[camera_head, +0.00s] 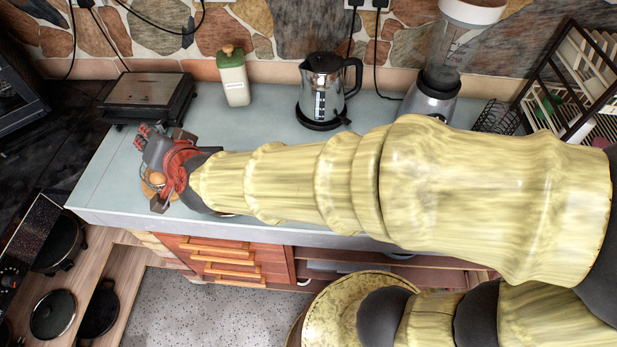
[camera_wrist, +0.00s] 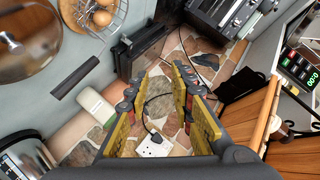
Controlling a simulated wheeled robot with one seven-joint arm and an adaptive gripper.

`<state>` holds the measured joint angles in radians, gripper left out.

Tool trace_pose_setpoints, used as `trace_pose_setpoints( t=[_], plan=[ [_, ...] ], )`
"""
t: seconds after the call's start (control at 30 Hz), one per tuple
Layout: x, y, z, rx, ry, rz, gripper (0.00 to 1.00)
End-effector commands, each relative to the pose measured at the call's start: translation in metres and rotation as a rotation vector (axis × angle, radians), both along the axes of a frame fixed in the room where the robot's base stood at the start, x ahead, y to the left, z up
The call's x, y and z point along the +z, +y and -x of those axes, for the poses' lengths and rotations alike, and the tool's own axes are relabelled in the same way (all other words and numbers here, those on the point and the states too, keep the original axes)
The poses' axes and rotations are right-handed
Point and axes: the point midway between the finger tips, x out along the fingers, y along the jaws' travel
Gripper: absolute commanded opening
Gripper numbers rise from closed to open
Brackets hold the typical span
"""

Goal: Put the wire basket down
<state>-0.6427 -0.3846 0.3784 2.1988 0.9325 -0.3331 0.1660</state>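The wire basket (camera_wrist: 119,22) holds brown eggs and stands on the grey counter at the top of the wrist view. A round brown base shows under the wires. In the head view only an egg and part of the brown base (camera_head: 149,189) show beside my gripper; the rest is hidden behind it. My gripper (camera_wrist: 157,84) is open, with nothing between its fingers. It also shows in the head view (camera_head: 147,137), at the left end of the counter. The basket is outside the fingers and looks apart from them.
A contact grill (camera_head: 150,92) stands just behind my gripper. A green-capped bottle (camera_head: 234,82), a kettle (camera_head: 322,85) and a blender (camera_head: 436,85) stand along the stone wall. A rack (camera_head: 570,85) is at the right. The counter's front left edge is close to the basket.

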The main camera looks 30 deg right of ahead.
Motion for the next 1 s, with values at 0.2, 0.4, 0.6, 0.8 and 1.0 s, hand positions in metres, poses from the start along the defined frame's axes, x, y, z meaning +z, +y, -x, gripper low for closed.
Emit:
trace_pose_setpoints(
  t=[0.2, 0.4, 0.6, 0.8, 1.0],
  plan=[
    [0.019, -0.063, 0.040, 0.199, 0.041, 0.205, 0.23],
    [0.002, -0.145, 0.102, 0.309, 0.164, 0.466, 0.23],
    [-0.021, -0.230, 0.173, 0.335, 0.349, 0.695, 0.23],
    [-0.031, -0.271, 0.214, 0.329, 0.466, 0.793, 0.23],
    [-0.033, -0.276, 0.220, 0.330, 0.483, 0.806, 0.23]
  ],
)
